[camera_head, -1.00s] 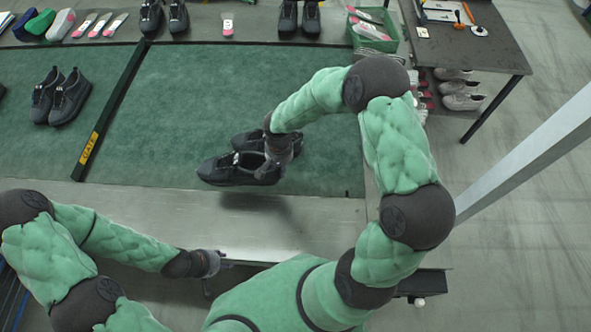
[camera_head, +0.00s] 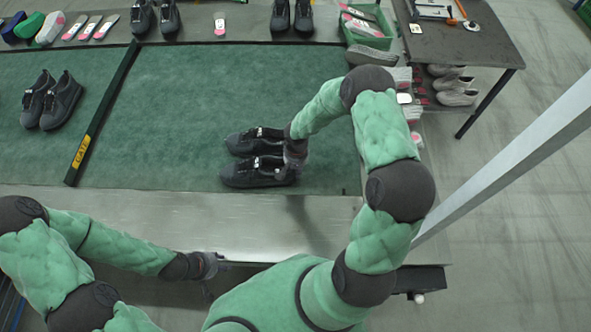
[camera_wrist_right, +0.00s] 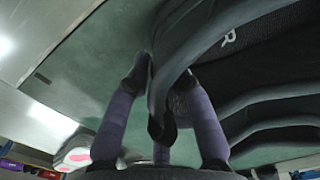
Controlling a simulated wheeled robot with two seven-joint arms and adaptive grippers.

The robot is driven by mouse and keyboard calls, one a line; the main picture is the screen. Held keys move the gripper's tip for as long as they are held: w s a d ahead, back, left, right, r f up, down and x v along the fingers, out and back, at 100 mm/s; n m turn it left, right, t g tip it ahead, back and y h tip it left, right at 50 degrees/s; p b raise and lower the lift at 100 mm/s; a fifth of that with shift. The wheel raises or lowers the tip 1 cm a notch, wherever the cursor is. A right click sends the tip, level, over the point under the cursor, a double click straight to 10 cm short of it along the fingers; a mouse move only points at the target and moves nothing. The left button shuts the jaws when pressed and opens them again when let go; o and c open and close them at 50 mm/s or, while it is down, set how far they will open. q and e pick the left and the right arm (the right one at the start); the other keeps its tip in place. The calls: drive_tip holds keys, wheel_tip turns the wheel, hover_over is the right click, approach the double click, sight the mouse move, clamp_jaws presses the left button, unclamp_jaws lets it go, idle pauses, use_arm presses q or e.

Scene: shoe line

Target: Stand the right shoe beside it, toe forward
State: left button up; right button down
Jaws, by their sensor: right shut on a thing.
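Two dark grey lace-up shoes lie close side by side on the green mat (camera_head: 180,110), toes to the left. The farther one (camera_head: 240,141) is partly hidden by the nearer. The nearer one, the right shoe (camera_head: 245,178), is held at its heel end by my right gripper (camera_head: 292,165). It looks level and down on the mat. In the right wrist view my right gripper (camera_wrist_right: 163,82) has its fingers around the dark edge of the shoe (camera_wrist_right: 275,45), where a pale letter R shows. My left gripper (camera_head: 210,265) hangs at the bench's near edge; its fingers are unclear.
A dark divider (camera_head: 105,110) with a yellow label splits the mat. Another shoe pair (camera_head: 50,100) stands left of it. Shoes and insoles line the back shelf. A green crate (camera_head: 367,30) stands at back right. The mat's middle is clear.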

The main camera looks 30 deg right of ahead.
drive_tip(key=c, duration=1.1)
unclamp_jaws()
drive_tip(key=shift+f, duration=0.1)
wheel_tip(320, 180, up, 12)
drive_tip(key=shift+r+p, duration=0.15)
drive_tip(key=shift+p, duration=0.7)
